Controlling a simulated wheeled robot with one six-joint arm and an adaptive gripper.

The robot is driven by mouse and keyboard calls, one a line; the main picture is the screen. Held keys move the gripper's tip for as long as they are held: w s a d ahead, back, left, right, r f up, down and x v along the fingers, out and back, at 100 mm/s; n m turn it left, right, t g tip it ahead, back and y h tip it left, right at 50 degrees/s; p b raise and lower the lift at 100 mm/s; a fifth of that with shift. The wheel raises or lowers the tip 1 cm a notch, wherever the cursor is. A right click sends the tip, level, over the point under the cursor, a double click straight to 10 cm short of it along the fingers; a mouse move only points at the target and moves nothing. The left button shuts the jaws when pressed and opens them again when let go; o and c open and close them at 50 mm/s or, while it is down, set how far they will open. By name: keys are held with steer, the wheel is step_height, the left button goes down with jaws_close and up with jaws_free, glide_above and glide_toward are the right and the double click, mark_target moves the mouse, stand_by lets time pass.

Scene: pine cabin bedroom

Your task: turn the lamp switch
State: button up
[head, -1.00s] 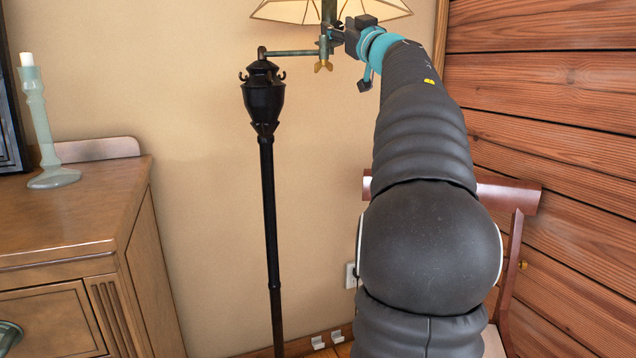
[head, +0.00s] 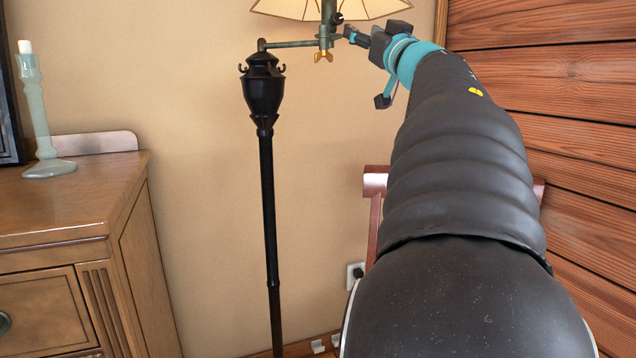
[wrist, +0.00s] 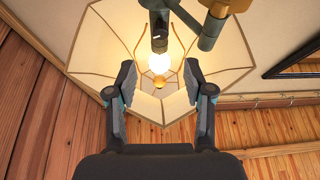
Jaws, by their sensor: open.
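The floor lamp (head: 265,100) has a black pole, a bracket arm and a pale panelled shade (head: 290,8), cut off at the top. A small dark knob (head: 337,18), apparently the switch, juts from the right of its stem under the shade. My gripper (head: 352,35) is just right of and slightly below this knob; I cannot tell whether they touch. In the wrist view my gripper (wrist: 160,75) is open, its two fingers spread with nothing held. The glowing bulb (wrist: 159,62) and dark socket (wrist: 158,30) appear between and beyond the fingertips.
A wooden dresser (head: 75,215) with a candlestick (head: 42,120) stands at left. A wooden chair (head: 376,184) is partly hidden behind my arm. Plank wall (head: 560,100) closes off the right side.

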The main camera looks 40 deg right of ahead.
steer(key=a+f+m+g+h, duration=0.1)
steer(key=a+f+m+g, duration=0.2)
steer(key=f, duration=1.1)
steer(key=s+a+f+m+g+h, duration=0.1)
steer(key=a+f+g, duration=0.5)
steer(key=f, duration=0.8)
steer(key=a+m+h, duration=0.1)
steer(key=a+m, duration=0.1)
steer(key=a, duration=0.1)
steer(key=shift+s+a+h, duration=0.15)
steer(key=shift+a+h, duration=0.05)
steer(key=shift+h, duration=0.1)
